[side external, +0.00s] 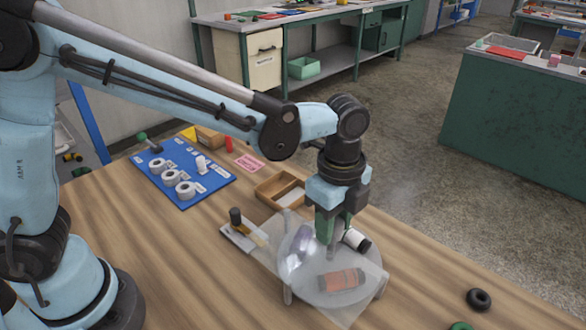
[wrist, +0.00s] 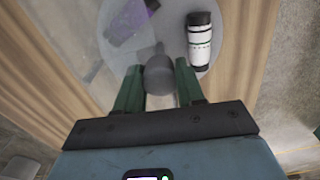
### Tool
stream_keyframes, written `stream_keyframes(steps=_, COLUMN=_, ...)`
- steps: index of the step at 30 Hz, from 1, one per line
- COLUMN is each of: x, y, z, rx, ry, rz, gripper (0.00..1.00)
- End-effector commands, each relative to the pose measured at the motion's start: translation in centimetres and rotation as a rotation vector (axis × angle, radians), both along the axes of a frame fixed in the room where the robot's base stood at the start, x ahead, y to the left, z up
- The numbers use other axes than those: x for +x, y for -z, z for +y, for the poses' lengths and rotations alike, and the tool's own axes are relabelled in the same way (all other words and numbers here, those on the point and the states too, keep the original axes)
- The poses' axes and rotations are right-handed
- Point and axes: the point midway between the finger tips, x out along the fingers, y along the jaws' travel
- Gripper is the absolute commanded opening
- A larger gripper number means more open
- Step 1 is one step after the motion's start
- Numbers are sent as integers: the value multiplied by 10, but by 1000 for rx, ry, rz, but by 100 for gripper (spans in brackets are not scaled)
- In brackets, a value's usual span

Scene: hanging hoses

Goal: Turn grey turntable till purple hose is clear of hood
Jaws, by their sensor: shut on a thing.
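The grey turntable (side external: 312,291) sits on the wooden table, partly under a clear hood (side external: 268,262). The purple hose (side external: 300,241) lies on the turntable's left side and looks hazy through the hood. In the wrist view the purple hose (wrist: 127,24) is at the upper left, its outline blurred. An orange-red hose (side external: 342,280) lies at the front, and a white hose with black ends (side external: 356,240) lies at the right, also seen in the wrist view (wrist: 200,42). My gripper (side external: 328,238) points down at the turntable, shut on a grey knob (wrist: 159,76) at its middle.
A wooden tray (side external: 281,189) stands behind the turntable. A blue board (side external: 182,172) with white rings is further back left. A dark-handled tool (side external: 237,219) lies beside the hood. A black ring (side external: 478,299) lies front right.

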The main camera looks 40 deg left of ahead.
Motion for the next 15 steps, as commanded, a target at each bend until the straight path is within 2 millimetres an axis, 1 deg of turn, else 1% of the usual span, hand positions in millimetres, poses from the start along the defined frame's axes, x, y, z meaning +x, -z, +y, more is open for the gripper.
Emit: stream_keyframes(steps=15, x=0, y=-1, z=0, rx=0, ry=254, rz=1, gripper=0)
